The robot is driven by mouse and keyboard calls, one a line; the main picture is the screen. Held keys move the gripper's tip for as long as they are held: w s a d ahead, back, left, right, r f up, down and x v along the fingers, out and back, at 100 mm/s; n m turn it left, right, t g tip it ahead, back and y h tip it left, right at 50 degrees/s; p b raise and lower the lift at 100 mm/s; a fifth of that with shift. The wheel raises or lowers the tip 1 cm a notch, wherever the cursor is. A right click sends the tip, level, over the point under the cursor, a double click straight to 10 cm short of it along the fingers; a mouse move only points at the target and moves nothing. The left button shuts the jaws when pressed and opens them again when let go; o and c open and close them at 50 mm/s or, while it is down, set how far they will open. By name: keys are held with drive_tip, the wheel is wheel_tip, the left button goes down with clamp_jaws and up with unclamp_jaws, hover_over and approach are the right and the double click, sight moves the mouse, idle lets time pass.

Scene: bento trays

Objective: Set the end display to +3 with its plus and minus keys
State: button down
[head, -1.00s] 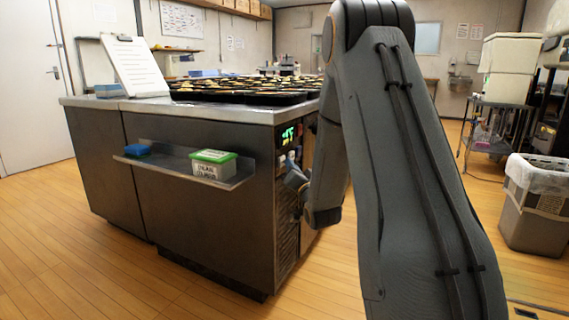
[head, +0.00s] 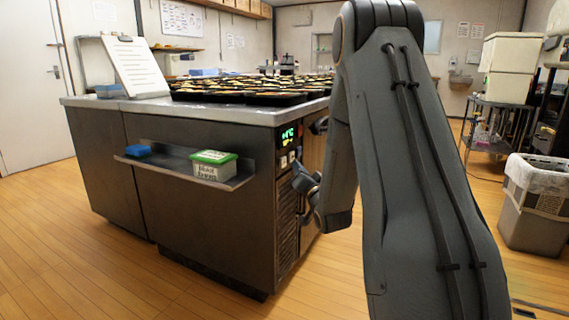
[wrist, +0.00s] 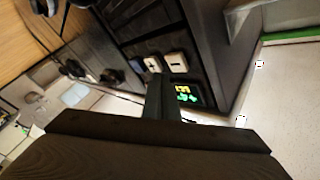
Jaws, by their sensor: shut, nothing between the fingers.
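The end display (head: 289,134) is a dark panel with green characters and a smaller yellow line, high on the end face of the steel counter. It also shows in the wrist view (wrist: 187,95), turned on its side; I cannot read its digit surely. The plus key (wrist: 153,64) and the minus key (wrist: 177,62) are pale keys beside the display. In the head view the keys (head: 288,160) sit just below it. My gripper (wrist: 161,80) is shut and empty, its tips close to the keys; whether they touch is unclear. In the head view my gripper (head: 304,182) is partly hidden.
The steel counter (head: 200,195) carries several black bento trays (head: 250,92) and a clipboard (head: 135,66). A side shelf (head: 190,168) holds a green-lidded box (head: 214,165) and a blue item (head: 138,151). Black knobs (wrist: 112,77) show near the keys. A bin (head: 535,205) stands at right; the left floor is clear.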

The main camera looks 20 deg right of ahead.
drive_tip(key=s+d, duration=0.1)
drive_tip(key=s+d+p, duration=0.1)
drive_tip(key=s, duration=0.1)
drive_tip(key=shift+d, duration=0.25)
idle(1.5)
